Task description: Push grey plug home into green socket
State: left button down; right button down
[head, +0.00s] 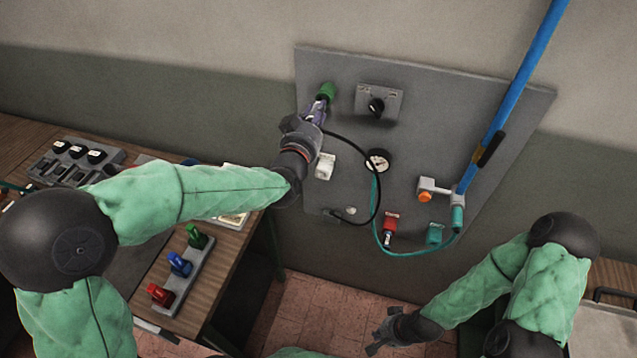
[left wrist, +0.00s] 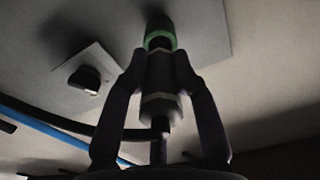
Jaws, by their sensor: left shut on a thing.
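The green socket (head: 327,91) is at the upper left of the grey wall panel; its green ring also shows in the left wrist view (left wrist: 158,39). My left gripper (head: 319,109) is just below the socket, with its fingers shut on the grey plug (left wrist: 160,80). The plug is in line with the socket and its front end meets the green ring. I cannot tell how deep it sits. In the head view the fingers mostly hide the plug. My right gripper (head: 377,340) is open and empty, low in front of the panel.
A black cable (head: 378,190) loops down from near my left gripper. A bench stands left.

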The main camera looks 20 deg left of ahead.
pick_arm(q)
jog(key=shift+w+b, duration=0.5)
jog(key=shift+w, duration=0.8)
jog(key=c, duration=0.9)
grip_release()
jog(key=shift+w, duration=0.1)
jog(key=s, duration=1.2)
notch_tip(320, 180, down, 32)
jog(key=s+d+g+h+b, duration=0.2)
jog(key=d+g+b, duration=0.1)
jog(key=g, duration=0.5)
jog(key=s+d+f+n+g+b, duration=0.1)
jog(key=s+f+g, duration=0.3)
jog(key=s+f, duration=0.5)
jog(key=s+d+f+n+g+h+b, duration=0.1)
jog(key=s+f+g, duration=0.4)
jog(key=s+f, duration=0.5)
notch_tip(320, 180, down, 6)
jog(key=shift+s+d+f+n+g+b, duration=0.1)
jog(key=shift+s+d+n+g+b, duration=0.35)
jog(key=shift+d, duration=0.75)
